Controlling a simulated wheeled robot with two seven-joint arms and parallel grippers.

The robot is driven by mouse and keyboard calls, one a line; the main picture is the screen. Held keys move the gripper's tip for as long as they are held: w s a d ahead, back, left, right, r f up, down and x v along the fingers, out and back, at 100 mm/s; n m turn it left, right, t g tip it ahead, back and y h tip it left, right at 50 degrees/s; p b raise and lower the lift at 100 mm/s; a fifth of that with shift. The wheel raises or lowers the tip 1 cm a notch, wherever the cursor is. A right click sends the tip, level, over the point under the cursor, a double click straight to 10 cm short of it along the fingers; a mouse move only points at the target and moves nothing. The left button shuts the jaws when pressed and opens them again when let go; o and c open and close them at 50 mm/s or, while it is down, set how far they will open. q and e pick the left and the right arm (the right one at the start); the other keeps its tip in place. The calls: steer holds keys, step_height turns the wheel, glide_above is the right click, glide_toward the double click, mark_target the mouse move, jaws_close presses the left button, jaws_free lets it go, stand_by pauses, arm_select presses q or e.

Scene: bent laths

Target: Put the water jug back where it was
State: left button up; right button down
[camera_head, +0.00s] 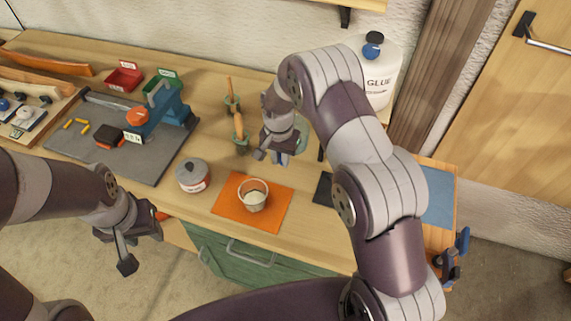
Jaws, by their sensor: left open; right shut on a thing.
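The water jug (303,138) shows as a pale green, partly see-through shape behind my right gripper (268,154), and most of it is hidden. My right gripper is shut on the jug, over the back middle of the bench. I cannot tell whether the jug touches the bench top. My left gripper (128,248) is open and empty, in front of the bench's front edge at the left.
A cup (253,195) stands on an orange mat (225,206), with a lidded pot (192,175) to its left. Wooden-handled tools (239,132) stand left of my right gripper. A white glue container (384,75) is at the back. A blue clamp (165,107) stands on a grey mat (75,140).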

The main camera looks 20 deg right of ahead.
step_height(320, 180, down, 6)
steer(key=shift+r+p, duration=0.1)
steer(key=shift+p, duration=0.6)
steer(key=shift+w+f, duration=0.1)
steer(key=shift+f, duration=0.3)
steer(key=shift+f, duration=0.1)
steer(key=shift+f, duration=0.15)
steer(key=c, duration=1.1)
jaws_free()
steer(key=shift+o, duration=0.2)
